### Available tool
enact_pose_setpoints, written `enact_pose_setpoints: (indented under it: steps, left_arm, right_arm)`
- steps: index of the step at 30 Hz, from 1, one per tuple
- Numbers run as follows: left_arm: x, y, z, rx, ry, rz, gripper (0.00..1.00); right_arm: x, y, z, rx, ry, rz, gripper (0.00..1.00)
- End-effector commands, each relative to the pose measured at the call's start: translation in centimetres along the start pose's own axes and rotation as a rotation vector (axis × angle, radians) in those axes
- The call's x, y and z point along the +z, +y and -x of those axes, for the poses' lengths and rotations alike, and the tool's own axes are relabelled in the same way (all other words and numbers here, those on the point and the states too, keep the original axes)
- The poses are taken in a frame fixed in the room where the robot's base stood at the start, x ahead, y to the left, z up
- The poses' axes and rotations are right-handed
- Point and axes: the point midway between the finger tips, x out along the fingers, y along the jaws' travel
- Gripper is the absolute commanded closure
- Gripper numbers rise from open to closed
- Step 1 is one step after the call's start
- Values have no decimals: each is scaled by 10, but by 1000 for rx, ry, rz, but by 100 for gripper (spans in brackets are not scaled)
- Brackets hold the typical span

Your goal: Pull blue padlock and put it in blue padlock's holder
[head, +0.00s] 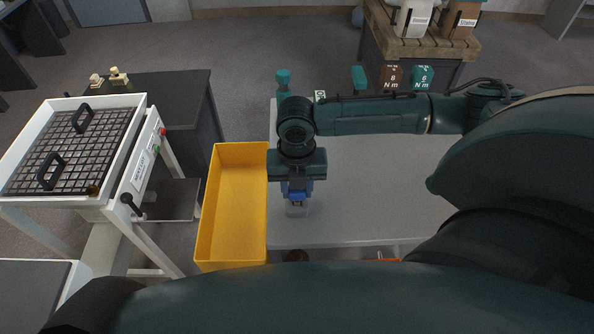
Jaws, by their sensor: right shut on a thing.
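My right gripper (297,182) points down over the near left part of the grey table. It is shut on the blue padlock (297,195), of which only a small blue part shows below the gripper body. A small pale grey piece (297,211) shows just below the blue part; I cannot tell whether it belongs to the padlock or to something under it. I cannot make out the blue padlock's holder for certain. My left gripper is not in view.
A yellow open bin (261,225) stands just left of the grey table (375,190). A white-framed grid tank (137,178) stands further left. Teal and brown torque blocks (422,78) are at the back. The table right of the gripper looks clear.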

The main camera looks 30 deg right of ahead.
Motion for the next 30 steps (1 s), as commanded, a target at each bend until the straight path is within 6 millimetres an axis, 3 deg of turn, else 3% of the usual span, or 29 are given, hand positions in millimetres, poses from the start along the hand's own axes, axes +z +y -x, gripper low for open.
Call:
enact_pose_setpoints:
  steps: [8,9,17,30]
  left_arm:
    - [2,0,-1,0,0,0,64]
    - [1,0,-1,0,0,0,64]
    - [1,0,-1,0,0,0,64]
    - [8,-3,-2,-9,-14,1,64]
  right_arm:
    - [0,0,-9,0,1,1,100]
    - [0,0,-8,0,0,1,64]
    - [0,0,-8,0,0,0,42]
    - [0,0,-8,-1,0,0,41]
